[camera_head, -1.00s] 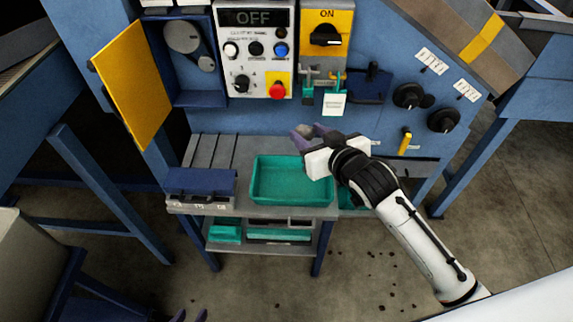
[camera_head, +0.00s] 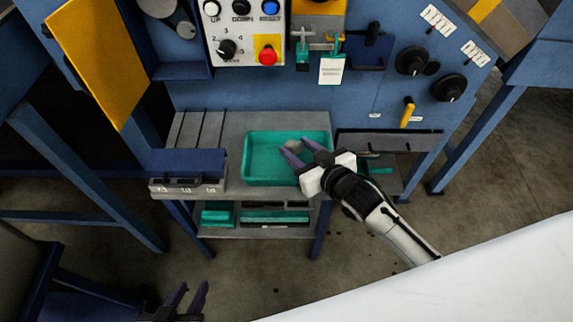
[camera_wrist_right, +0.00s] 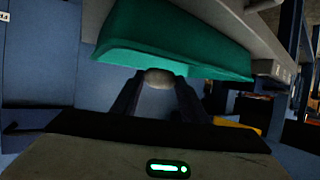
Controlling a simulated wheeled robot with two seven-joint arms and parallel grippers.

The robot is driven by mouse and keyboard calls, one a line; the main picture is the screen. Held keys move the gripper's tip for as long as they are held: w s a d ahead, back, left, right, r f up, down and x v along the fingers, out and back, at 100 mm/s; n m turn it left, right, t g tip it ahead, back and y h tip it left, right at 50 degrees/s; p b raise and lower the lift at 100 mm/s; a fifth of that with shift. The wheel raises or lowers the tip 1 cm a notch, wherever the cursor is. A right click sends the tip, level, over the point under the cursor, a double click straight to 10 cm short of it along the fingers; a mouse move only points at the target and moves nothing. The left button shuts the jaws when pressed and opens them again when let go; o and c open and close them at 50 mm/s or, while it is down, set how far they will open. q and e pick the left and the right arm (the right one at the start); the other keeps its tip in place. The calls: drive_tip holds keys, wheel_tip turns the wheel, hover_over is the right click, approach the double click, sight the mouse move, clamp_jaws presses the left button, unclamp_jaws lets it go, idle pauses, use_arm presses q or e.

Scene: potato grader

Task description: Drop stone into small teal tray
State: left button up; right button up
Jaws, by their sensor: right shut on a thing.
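A pale grey stone (camera_head: 292,147) is between the fingers of my right gripper (camera_head: 298,152). The gripper is shut on it and overlaps the right part of a teal tray (camera_head: 262,170) on the grey bench. The height above the tray floor is hard to judge. In the right wrist view the stone (camera_wrist_right: 159,77) sits between the two dark fingertips, with the teal tray's wall (camera_wrist_right: 180,45) beyond it. My left gripper (camera_head: 186,297) is at the bottom of the head view, its fingers apart and empty.
More teal trays (camera_head: 275,217) lie on the lower shelf, and a teal item (camera_head: 375,166) shows partly to the right of the bench. A blue box (camera_head: 188,165) stands left of the tray. The control panel (camera_head: 245,35) is behind.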

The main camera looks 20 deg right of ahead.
drive_tip(key=shift+f, duration=0.2)
drive_tip(key=o, duration=1.2)
drive_tip(key=p+v, duration=0.1)
drive_tip(key=v, duration=0.9)
drive_tip(key=shift+s+p, duration=0.15)
drive_tip(key=shift+p, duration=0.15)
